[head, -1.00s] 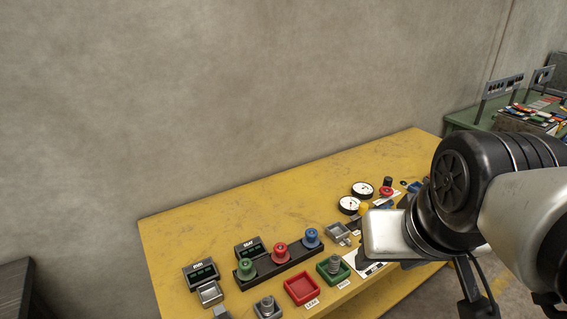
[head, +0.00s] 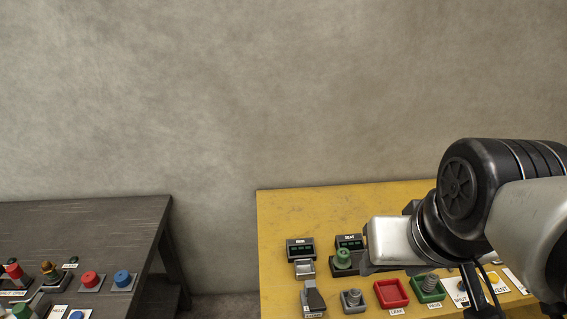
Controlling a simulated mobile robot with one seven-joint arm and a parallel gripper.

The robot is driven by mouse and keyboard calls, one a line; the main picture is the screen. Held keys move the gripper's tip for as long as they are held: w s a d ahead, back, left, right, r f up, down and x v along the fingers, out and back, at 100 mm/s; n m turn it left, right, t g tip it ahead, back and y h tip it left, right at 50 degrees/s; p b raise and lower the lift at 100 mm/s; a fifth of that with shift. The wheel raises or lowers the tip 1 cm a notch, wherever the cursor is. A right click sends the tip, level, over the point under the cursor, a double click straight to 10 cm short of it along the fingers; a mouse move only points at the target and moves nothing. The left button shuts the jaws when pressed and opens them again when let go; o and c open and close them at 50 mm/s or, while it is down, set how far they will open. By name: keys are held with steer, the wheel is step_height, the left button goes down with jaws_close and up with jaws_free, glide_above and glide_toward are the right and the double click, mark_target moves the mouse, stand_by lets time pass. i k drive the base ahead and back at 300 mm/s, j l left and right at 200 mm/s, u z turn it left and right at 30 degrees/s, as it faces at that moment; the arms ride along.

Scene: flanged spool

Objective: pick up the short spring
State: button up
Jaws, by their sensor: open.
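A grey coiled piece like a spring (head: 430,281) stands upright in the green tray (head: 428,296) marked PASS on the yellow bench. A shorter grey piece (head: 354,296) stands on a grey base to its left. At this size I cannot tell for sure which is the short spring. My gripper (head: 392,242) shows as a pale metal body at the end of my arm, in front of the bench's back part. It is open; its fingertips are not clear. I see nothing held in it. It hides part of the bench and what lies behind it.
A red tray (head: 391,307) sits between the two grey pieces. Two dark displays (head: 300,249) and a green knobbed spool (head: 343,259) stand behind. A dark table (head: 90,220) with several coloured parts is at left, with a gap before the yellow bench (head: 310,212).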

mark_target(353, 296)
steer(key=u, duration=0.3)
steer(key=l+z, duration=0.2)
steer(key=l, duration=0.3)
steer(key=i+l+z, duration=0.2)
steer(key=l, duration=0.25)
steer(key=i+l+z, duration=0.2)
steer(key=l, duration=0.3)
steer(key=k, duration=0.1)
